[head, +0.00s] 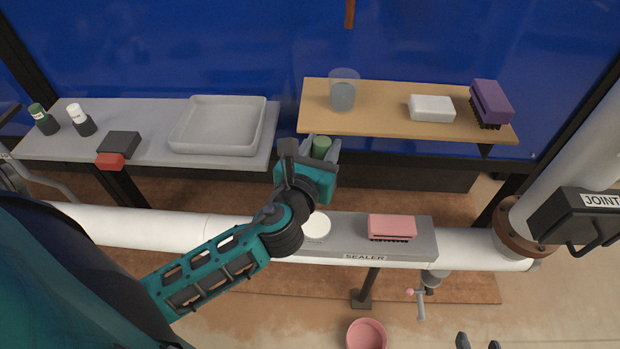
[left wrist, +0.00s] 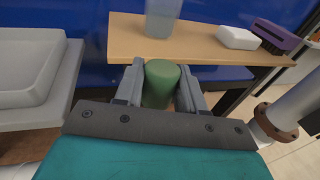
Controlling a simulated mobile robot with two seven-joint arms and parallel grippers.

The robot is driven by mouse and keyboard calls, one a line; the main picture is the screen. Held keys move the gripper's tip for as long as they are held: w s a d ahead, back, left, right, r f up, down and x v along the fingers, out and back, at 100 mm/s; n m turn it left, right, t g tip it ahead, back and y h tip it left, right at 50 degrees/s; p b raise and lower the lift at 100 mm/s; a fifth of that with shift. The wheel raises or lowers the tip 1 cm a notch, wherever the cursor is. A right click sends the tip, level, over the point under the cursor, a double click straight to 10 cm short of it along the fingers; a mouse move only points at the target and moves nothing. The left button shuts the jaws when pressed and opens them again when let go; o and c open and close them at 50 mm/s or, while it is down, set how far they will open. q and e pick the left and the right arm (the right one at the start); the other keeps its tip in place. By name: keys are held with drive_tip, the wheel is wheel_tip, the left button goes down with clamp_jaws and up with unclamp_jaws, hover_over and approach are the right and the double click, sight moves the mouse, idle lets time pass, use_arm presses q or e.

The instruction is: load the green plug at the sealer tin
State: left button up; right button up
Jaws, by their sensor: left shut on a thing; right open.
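My left gripper (head: 321,148) is shut on the green plug (head: 321,144), a green cylinder held between its two fingers. In the left wrist view the plug (left wrist: 160,84) sits between the grey fingers (left wrist: 160,88). In the head view it is above and behind the grey ledge labelled SEALER (head: 352,222). A round white-topped thing (head: 316,227), perhaps the sealer tin, stands on that ledge, below the left gripper in the picture and partly beside my arm. My right gripper (head: 478,343) shows only its fingertips at the bottom edge, apart and empty.
A pink brush (head: 391,227) lies on the ledge. The wooden shelf (head: 385,122) holds a clear cup (head: 343,92), a white block (head: 431,108) and a purple brush (head: 491,103). A grey tray (head: 218,125) stands left. A white pipe (head: 140,228) runs across; a pink bowl (head: 366,334) is below.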

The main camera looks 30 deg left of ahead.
use_arm(q)
drive_tip(key=f+n+g+y+b, duration=0.1)
drive_tip(key=f+b, duration=0.1)
drive_tip(key=f, duration=0.4)
drive_tip(key=w+a+f+n+g+y+b, duration=0.1)
drive_tip(key=f+b, duration=0.1)
drive_tip(key=f, duration=0.4)
drive_tip(key=w+f+n+g+y+b, duration=0.1)
drive_tip(key=f+g+b, duration=0.1)
drive_tip(key=f, duration=0.4)
drive_tip(key=shift+a+f+b, duration=0.3)
drive_tip(key=shift+a+b, duration=0.05)
drive_tip(key=shift+b, duration=0.25)
wheel_tip(320, 180, down, 2)
drive_tip(key=b, duration=0.2)
drive_tip(key=shift+f+b, duration=0.1)
drive_tip(key=shift+b, duration=0.3)
drive_tip(key=shift+f+b, duration=0.2)
drive_tip(key=shift+b, duration=0.2)
use_arm(e)
wheel_tip(320, 180, down, 8)
drive_tip(key=w+a+y, duration=0.1)
drive_tip(key=a, duration=0.1)
drive_tip(key=shift+w+a+r, duration=0.2)
drive_tip(key=shift+w+a, duration=0.15)
drive_tip(key=shift+a, duration=0.05)
